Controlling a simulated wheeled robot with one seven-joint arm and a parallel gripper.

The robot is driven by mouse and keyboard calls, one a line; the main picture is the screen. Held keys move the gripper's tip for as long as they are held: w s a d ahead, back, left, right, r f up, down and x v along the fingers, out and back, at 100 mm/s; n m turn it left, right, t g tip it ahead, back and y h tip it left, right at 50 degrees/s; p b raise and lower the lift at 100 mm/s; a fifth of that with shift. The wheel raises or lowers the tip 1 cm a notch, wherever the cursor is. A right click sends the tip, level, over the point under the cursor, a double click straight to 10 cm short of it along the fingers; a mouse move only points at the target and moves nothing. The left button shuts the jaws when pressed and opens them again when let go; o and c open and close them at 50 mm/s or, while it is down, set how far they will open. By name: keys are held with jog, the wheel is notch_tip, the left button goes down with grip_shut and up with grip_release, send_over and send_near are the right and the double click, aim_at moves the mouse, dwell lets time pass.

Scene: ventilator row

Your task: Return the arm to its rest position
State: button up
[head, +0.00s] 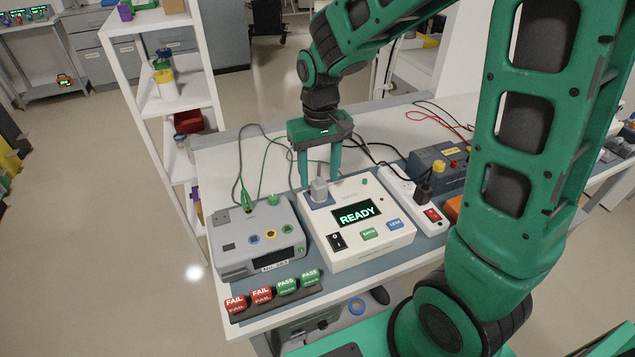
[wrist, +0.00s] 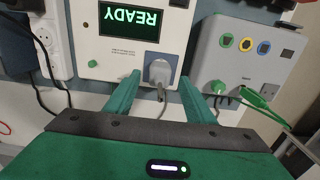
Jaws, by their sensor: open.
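My gripper (head: 319,182) is over the bench with its two green fingers pointing down and apart. A grey plug (head: 319,192) sits in the top left corner of the white tester (head: 350,247), whose screen reads READY. In the wrist view the plug (wrist: 160,71) shows between and just beyond the fingertips (wrist: 158,80). The gap on both sides looks clear, with nothing held. My arm reaches from the right over the bench. A cable runs from the plug down between the fingers.
A grey device (head: 258,240) stands left of the tester, with FAIL and PASS blocks (head: 274,290) in front. A power strip (head: 420,205) and dark blue unit (head: 440,163) are to the right. Loose cables cross the bench behind. A white shelf (head: 165,105) stands at left.

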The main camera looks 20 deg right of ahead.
notch_tip(320, 180, up, 7)
jog(key=s+d+m, duration=0.3)
jog(key=s+d, duration=0.5)
jog(key=s, duration=0.3)
jog(key=s+d+m, duration=0.3)
jog(key=s+d, duration=0.6)
jog(key=s, duration=0.3)
jog(key=shift+s+d+f, duration=0.15)
jog(key=shift+d+f, duration=0.05)
jog(key=shift+d, duration=0.1)
jog(key=shift+w+f, duration=0.25)
jog(key=shift+w, duration=0.4)
